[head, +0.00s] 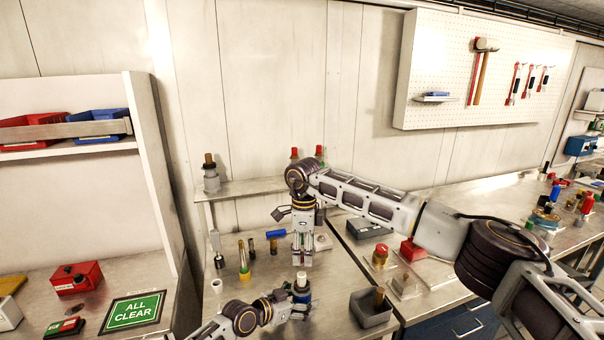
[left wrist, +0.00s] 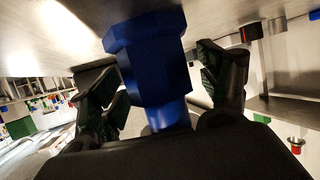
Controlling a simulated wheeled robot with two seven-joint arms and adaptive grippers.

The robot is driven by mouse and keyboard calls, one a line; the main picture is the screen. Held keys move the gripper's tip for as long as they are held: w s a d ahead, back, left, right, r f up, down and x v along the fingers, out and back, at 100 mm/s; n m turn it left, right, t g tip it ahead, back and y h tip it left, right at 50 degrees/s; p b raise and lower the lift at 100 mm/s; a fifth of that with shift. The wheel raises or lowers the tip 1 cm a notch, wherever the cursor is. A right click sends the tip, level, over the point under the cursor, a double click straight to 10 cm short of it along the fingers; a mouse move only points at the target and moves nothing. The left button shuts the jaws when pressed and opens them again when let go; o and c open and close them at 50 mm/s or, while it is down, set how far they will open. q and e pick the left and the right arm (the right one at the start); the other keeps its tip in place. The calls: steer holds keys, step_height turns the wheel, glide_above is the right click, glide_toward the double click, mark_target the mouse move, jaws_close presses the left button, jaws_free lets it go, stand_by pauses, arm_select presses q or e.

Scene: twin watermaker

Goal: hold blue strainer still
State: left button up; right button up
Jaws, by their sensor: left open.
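The blue strainer (head: 301,286) stands on the bench in the head view, below my right gripper. In the left wrist view the blue strainer (left wrist: 150,62) fills the middle, with a wide faceted blue body and a narrower neck. My left gripper (head: 298,303) reaches it from the lower left. Its dark fingers (left wrist: 172,82) are open on both sides of the strainer, and a gap shows at the right finger. My right gripper (head: 302,262) points down just above the strainer. Whether its fingers hold anything is too small to tell.
A grey bin (head: 371,312) stands right of the strainer. Several small fittings, including a yellow-banded one (head: 244,270), stand to the left. A blue cylinder (head: 276,234) lies behind. A red button box (head: 380,256) and a raised shelf (head: 240,188) are nearby.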

arm_select(q)
steer(key=shift+v, duration=6)
